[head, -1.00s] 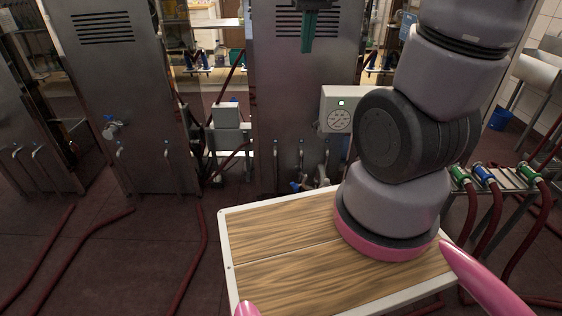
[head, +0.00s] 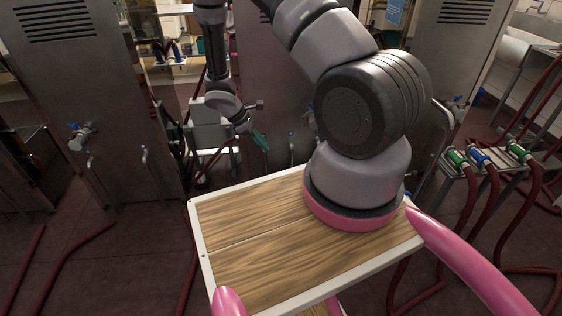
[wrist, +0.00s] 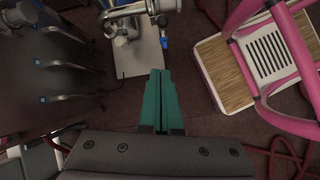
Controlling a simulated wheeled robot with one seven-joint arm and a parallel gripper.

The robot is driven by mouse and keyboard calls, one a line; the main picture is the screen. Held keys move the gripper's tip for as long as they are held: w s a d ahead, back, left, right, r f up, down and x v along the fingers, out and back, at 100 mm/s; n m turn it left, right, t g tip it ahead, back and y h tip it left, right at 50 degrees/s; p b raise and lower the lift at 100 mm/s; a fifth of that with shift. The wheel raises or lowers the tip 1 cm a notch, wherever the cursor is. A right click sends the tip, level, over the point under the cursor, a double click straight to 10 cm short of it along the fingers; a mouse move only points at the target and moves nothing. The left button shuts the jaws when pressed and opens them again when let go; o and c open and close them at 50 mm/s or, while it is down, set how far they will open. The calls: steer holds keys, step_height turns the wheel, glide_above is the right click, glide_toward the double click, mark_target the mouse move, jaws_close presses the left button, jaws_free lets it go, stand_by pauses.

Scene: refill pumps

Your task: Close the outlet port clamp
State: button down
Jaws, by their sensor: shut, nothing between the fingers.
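My gripper (head: 260,140) shows as green fingers low in front of the middle machine in the head view. In the wrist view its fingers (wrist: 160,74) are together, with nothing between them. A silver metal fitting (wrist: 126,30) with a clamp-like upper part lies just beyond the fingertips, above a pale plate (wrist: 137,58). A small blue piece (wrist: 164,42) shows close to the fingertips. I cannot tell for certain that this fitting is the outlet port clamp, or whether it is open. In the head view, my arm hides much of this area.
A steel cabinet (head: 85,60) with a valve (head: 82,136) stands left. A wooden-topped tray (head: 250,215) is mine, below the arm. A rack with green and blue hose couplings (head: 480,158) stands right. Red hoses (head: 75,250) lie across the floor.

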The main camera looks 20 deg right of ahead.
steer(key=s+d+f+n, duration=0.1)
steer(key=s+d+f, duration=0.3)
steer(key=d+f, duration=0.4)
steer(key=shift+d+f, duration=0.2)
steer(key=shift+f, duration=0.6)
